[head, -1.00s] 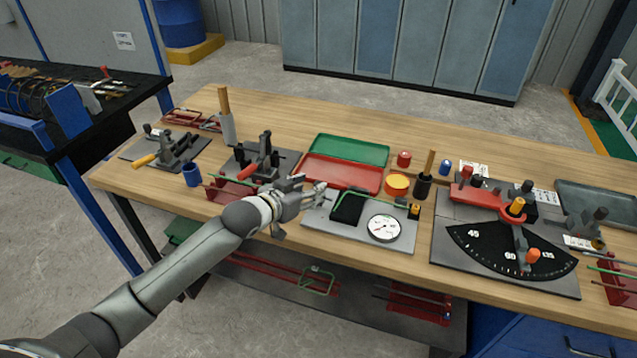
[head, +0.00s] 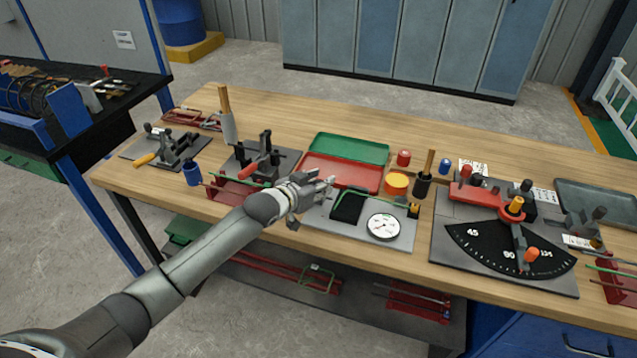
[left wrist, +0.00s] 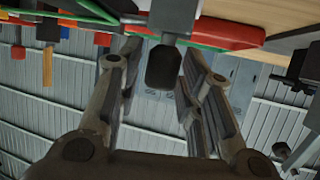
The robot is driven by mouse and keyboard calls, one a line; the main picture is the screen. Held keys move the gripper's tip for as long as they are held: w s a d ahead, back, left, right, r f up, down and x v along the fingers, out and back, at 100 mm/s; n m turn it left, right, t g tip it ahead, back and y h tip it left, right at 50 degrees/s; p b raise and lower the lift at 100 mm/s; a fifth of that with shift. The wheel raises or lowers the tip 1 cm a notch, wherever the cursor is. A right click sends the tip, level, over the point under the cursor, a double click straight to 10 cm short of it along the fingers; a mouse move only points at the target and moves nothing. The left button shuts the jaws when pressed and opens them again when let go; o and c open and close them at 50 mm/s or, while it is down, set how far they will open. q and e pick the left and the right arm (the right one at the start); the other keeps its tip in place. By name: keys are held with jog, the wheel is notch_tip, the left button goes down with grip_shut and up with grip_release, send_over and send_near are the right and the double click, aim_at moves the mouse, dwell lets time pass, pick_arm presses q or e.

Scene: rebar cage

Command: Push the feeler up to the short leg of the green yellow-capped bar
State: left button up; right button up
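The green bar (head: 385,200) lies across the grey gauge plate (head: 345,233), above a black block (head: 347,207). Its yellow cap (head: 414,209) is at the right end. A round white dial (head: 383,227) sits on the plate. My left gripper (head: 322,187) is at the plate's left end and hides the bar's left end there. In the left wrist view its fingers (left wrist: 160,90) are apart. A grey piece with a dark rounded end (left wrist: 163,66), perhaps the feeler, shows between them; contact cannot be told. A green bar also shows there (left wrist: 192,45). My right gripper is not in view.
A red tray (head: 342,174) and a green tray (head: 350,149) lie behind the plate. An orange-yellow tin (head: 396,184) and a black holder (head: 423,186) stand behind its right end. A red rack (head: 232,190) is left of my gripper. A black angle scale (head: 510,250) is at right.

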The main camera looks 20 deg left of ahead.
pick_arm(q)
grip_shut()
jog(key=shift+d+r+p, duration=0.1)
jog(key=shift+d+p, duration=0.25)
jog(key=shift+d, duration=0.35)
jog(key=shift+o, duration=1.9)
grip_release()
jog(key=shift+s, duration=0.15)
jog(key=v, duration=1.1)
jog(key=shift+s, duration=0.35)
